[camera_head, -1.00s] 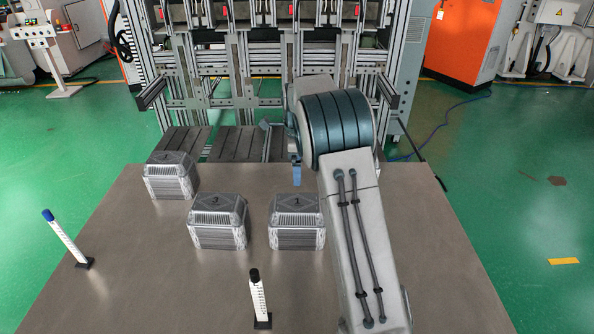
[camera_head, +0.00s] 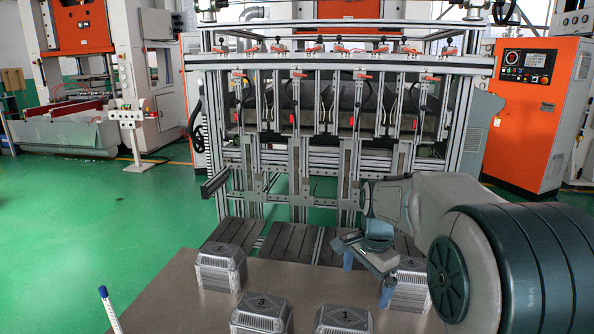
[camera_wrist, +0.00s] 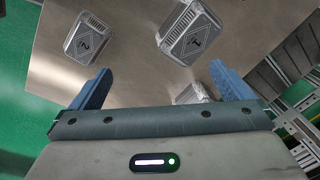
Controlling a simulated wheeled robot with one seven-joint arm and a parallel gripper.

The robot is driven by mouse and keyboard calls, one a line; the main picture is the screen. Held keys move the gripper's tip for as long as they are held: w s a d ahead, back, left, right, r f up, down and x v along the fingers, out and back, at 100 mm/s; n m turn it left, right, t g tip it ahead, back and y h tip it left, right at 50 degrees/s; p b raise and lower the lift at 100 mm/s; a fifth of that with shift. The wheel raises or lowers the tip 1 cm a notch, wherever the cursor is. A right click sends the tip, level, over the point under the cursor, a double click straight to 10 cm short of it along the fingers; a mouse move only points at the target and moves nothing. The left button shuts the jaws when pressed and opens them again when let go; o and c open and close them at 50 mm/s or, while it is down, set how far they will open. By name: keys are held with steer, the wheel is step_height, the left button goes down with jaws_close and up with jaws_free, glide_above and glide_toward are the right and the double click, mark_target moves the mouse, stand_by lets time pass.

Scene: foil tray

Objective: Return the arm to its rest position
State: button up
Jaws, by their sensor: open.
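My gripper (camera_head: 367,277) is open and empty above the far part of the table, its blue fingers spread apart. In the wrist view my gripper (camera_wrist: 162,80) also shows nothing between its fingers. Foil tray stacks stand on the table: one at the left (camera_head: 221,268), one marked 3 (camera_head: 262,315), one marked 1 (camera_head: 343,319), and one at the right (camera_head: 411,288), partly hidden behind my gripper and arm. The wrist view shows a stack at upper left (camera_wrist: 88,40), one at upper middle (camera_wrist: 190,33) and a third partly hidden near the right finger (camera_wrist: 190,93).
The brown table (camera_head: 180,290) carries the stacks. A blue-capped white marker post (camera_head: 109,308) stands at its left. Behind the table are dark slatted plates (camera_head: 300,241) and a metal frame machine (camera_head: 340,150). Green floor (camera_head: 80,220) is clear at left.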

steer(key=s+r+n+t+p, duration=0.1)
steer(key=s+n, duration=1)
steer(key=s, duration=1.1)
steer(key=r+p, duration=0.1)
steer(key=p, duration=0.1)
steer(key=shift+a+r+n+t+p, duration=0.25)
steer(key=shift+r+n+t+p, duration=0.05)
steer(key=shift+r+n, duration=0.1)
